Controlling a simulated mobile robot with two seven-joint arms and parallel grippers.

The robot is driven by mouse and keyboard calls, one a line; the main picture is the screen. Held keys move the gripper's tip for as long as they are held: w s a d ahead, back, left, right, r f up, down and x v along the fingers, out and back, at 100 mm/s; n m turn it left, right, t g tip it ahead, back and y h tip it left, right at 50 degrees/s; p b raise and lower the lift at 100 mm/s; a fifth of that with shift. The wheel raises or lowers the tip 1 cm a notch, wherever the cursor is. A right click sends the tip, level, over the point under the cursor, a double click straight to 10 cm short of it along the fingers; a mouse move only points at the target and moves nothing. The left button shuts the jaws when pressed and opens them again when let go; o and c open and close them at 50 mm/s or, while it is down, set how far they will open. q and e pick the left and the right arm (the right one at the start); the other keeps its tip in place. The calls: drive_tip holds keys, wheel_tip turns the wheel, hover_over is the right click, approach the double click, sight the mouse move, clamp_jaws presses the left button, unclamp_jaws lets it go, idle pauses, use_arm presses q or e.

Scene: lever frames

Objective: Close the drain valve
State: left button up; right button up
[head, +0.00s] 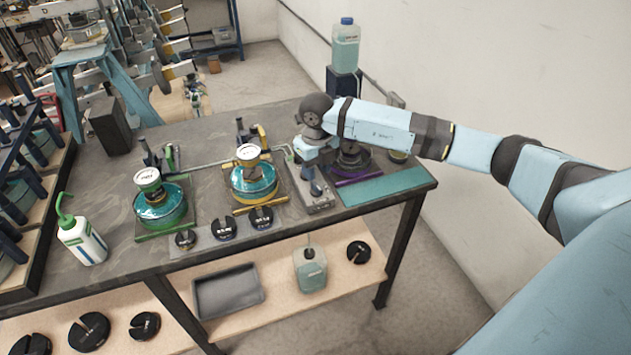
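No part is clearly marked as the drain valve. A small grey unit (318,203) with an upright dark post stands on the bench near its right end. A thin pipe (215,164) runs along the bench behind the cups toward it. My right gripper (314,172) points down close above this unit, and its fingers are too small and covered to read. My wrist and forearm partly hide the purple-based station (352,170) just to the right. My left gripper is out of view.
A green-based cup (160,215) and a yellow-based cup (253,184) of teal liquid stand left of the unit. A squeeze bottle (84,242) stands at the front left, a jug (345,48) at the back. A teal mat (385,186) lies at the right end.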

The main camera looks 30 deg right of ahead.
sight(316, 185)
drive_tip(key=shift+f, duration=2.8)
clamp_jaws()
